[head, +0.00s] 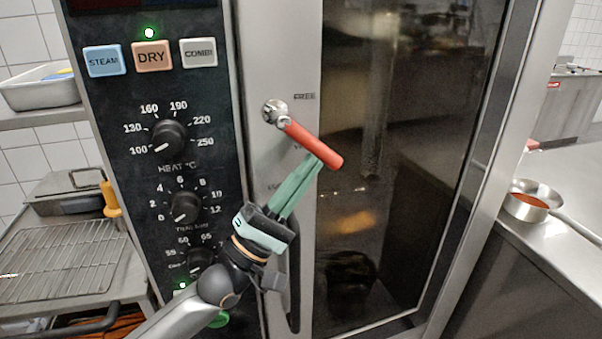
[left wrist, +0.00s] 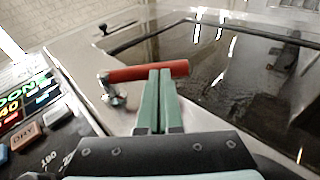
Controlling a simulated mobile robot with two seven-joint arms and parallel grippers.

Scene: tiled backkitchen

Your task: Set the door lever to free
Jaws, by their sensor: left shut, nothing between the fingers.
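The door lever (head: 314,144) has a red grip on a metal pivot (head: 275,112) on the steel door frame of the oven. It slants down and to the right from the pivot, below the FREE label (head: 304,97). In the left wrist view the red lever (left wrist: 135,73) lies across the tips of my fingers. My left gripper (head: 317,165) is shut, its green fingers together and empty. The tips are at the underside of the red grip, close to its outer end; whether they touch it I cannot tell. Other labels beside the lever are partly hidden. My right gripper is not in view.
The control panel with a heat knob (head: 169,138), other knobs and mode buttons stands left of the lever. The dark glass door (head: 400,150) is on the right. A counter with a steel pan (head: 531,200) stands far right; racks and trays stand left.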

